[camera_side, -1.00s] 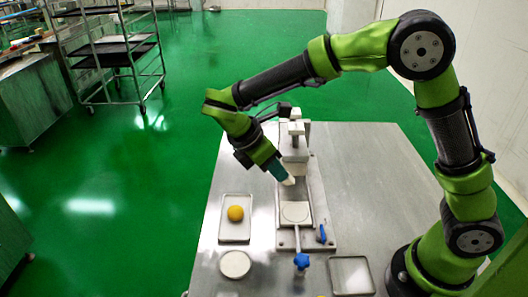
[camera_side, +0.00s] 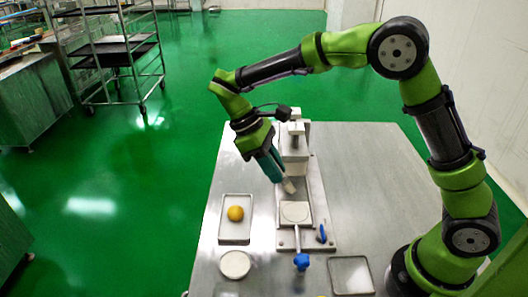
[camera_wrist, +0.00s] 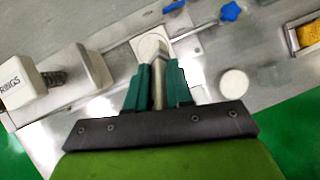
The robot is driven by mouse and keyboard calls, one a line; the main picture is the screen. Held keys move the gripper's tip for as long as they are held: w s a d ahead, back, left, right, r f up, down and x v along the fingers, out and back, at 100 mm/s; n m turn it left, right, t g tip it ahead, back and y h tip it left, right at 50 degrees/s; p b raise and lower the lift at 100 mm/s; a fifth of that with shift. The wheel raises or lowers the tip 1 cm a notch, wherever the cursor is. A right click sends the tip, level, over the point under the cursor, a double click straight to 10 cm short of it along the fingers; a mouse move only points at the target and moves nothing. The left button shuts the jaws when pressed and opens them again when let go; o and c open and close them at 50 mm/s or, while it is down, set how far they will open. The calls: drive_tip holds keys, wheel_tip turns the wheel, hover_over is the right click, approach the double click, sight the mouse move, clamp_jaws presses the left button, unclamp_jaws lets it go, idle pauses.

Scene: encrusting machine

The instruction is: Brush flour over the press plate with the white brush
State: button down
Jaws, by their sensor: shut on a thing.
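My gripper (camera_side: 271,167) is shut on the white brush (camera_side: 289,186), which points down and to the right in the side view. In the wrist view, the brush handle (camera_wrist: 159,82) sits between the teal fingers of my gripper (camera_wrist: 159,88).
The machine's white head (camera_side: 294,143) stands behind the brush. A blue handle (camera_side: 322,234) and a blue star knob (camera_side: 302,261) flank the plate's front. A yellow ball (camera_side: 235,213) on a tray (camera_side: 237,231), a round white dish (camera_side: 235,264) and another tray (camera_side: 350,275) lie nearby.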

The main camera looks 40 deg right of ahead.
drive_tip(key=shift+w+d+x, duration=0.1)
drive_tip(key=shift+d+x, duration=0.15)
drive_tip(key=shift+x, duration=1.25)
drive_tip(key=shift+w+d+x, duration=0.1)
drive_tip(key=shift+d+x, duration=0.15)
drive_tip(key=shift+x, duration=1.2)
drive_tip(key=shift+w+d+x, duration=0.1)
drive_tip(key=shift+d+x, duration=0.15)
drive_tip(key=shift+x, duration=1.25)
drive_tip(key=shift+w+a, duration=1.65)
drive_tip(key=shift+a, duration=0.1)
drive_tip(key=shift+s+d+r, duration=0.1)
drive_tip(key=shift+s+d, duration=1.65)
drive_tip(key=shift+d, duration=0.05)
drive_tip(key=shift+s+a, duration=1.3)
drive_tip(key=shift+w+a, duration=0.25)
drive_tip(key=shift+w, duration=0.2)
drive_tip(key=shift+w+a, duration=1.45)
drive_tip(key=shift+s+d, duration=1.15)
drive_tip(key=shift+d, duration=0.05)
drive_tip(key=shift+s+d+f, duration=0.2)
drive_tip(key=shift+s+d, duration=0.4)
drive_tip(key=shift+w+a+r, duration=0.15)
drive_tip(key=shift+w+a, duration=1.7)
wheel_tip(320, 180, up, 8)
